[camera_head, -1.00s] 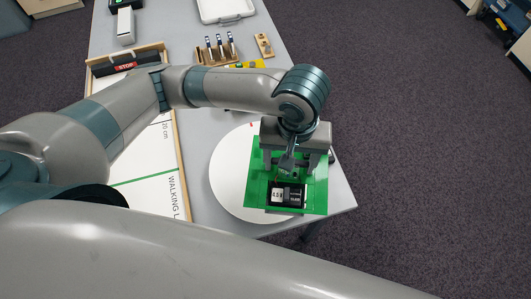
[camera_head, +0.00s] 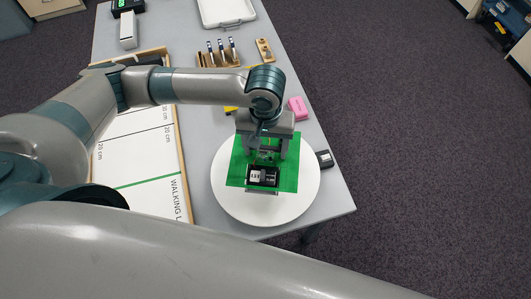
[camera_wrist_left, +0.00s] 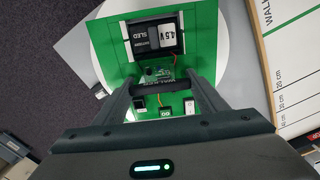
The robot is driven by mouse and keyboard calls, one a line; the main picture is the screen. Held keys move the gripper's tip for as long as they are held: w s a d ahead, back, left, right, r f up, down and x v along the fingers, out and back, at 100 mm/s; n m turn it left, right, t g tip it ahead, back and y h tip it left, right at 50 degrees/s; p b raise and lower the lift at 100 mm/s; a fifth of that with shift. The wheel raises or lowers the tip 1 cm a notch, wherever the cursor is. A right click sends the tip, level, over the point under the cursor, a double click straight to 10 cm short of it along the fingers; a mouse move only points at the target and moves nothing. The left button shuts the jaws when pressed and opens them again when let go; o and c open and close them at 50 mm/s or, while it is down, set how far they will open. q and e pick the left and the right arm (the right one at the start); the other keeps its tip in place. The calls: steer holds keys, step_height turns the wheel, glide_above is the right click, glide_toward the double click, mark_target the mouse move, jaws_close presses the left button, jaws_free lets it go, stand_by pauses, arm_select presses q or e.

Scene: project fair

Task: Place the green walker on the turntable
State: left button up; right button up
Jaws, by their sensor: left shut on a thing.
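The green walker (camera_head: 287,178) is a square green plate carrying a black box with a white label and some wiring. My left gripper (camera_head: 265,148) is shut on it from above, near the middle of the plate. The walker is over the white round turntable (camera_head: 235,207), around its middle and far part; I cannot tell whether it touches the disc. In the left wrist view the fingers (camera_wrist_left: 163,82) grip a part of the walker (camera_wrist_left: 195,45), with the white turntable (camera_wrist_left: 216,40) behind. My right gripper is not seen.
A white walking lane board (camera_head: 130,160) with a wooden frame lies left of the turntable. A pink block (camera_head: 298,107) and a small black box (camera_head: 325,159) lie near the right table edge. A pen rack (camera_head: 219,55) and a white tray (camera_head: 227,12) stand farther back.

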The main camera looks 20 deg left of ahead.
mark_target(266, 152)
arm_select(q)
step_height(266, 152, down, 3)
steer(key=shift+r+p, duration=0.15)
steer(key=shift+p, duration=0.45)
steer(key=shift+f, duration=0.6)
steer(key=o, duration=1.2)
steer(key=shift+f, duration=0.15)
steer(key=shift+c, duration=0.2)
steer(key=shift+r, duration=0.55)
step_height(266, 152, up, 11)
steer(key=shift+r+b, duration=0.1)
steer(key=shift+b, duration=1.15)
